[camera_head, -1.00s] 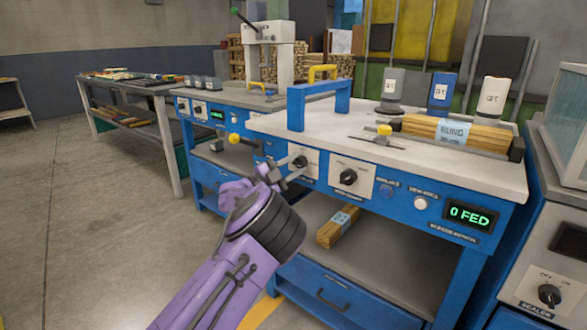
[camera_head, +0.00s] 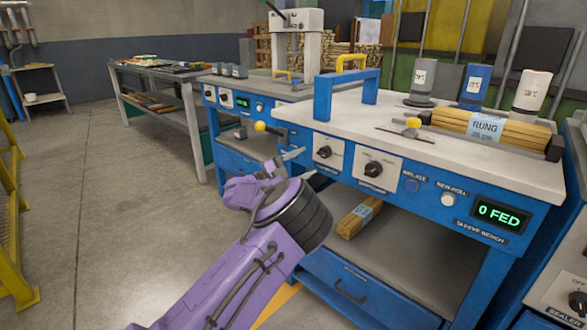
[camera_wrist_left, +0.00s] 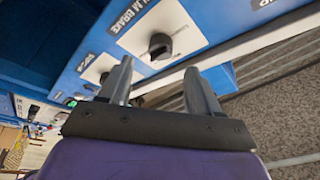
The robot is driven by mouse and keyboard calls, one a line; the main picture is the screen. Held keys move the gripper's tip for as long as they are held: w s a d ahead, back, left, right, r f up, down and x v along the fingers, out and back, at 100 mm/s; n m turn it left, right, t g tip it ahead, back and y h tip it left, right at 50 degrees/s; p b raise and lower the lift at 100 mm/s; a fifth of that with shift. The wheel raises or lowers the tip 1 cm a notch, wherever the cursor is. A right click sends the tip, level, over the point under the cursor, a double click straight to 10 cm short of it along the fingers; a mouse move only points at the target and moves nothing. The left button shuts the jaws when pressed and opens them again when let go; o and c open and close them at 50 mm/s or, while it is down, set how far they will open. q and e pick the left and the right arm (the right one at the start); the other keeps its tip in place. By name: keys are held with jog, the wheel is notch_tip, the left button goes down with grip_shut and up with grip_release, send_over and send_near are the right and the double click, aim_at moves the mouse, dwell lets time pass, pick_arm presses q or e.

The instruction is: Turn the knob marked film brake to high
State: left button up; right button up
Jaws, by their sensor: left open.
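My left gripper (camera_head: 306,165) is open and empty, in front of the panel and left of the film brake knob in the head view. In the left wrist view its two fingers (camera_wrist_left: 160,70) stand apart, with no knob between them. My right gripper is not in view.
A white button (camera_head: 447,199) and a green 0 FED display (camera_head: 499,215) are to the right. A blue handle frame (camera_head: 322,98) rises from the bench top. Open floor lies at left.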

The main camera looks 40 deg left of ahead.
pick_arm(q)
jog(key=v, duration=0.5)
jog(key=shift+f, duration=0.1)
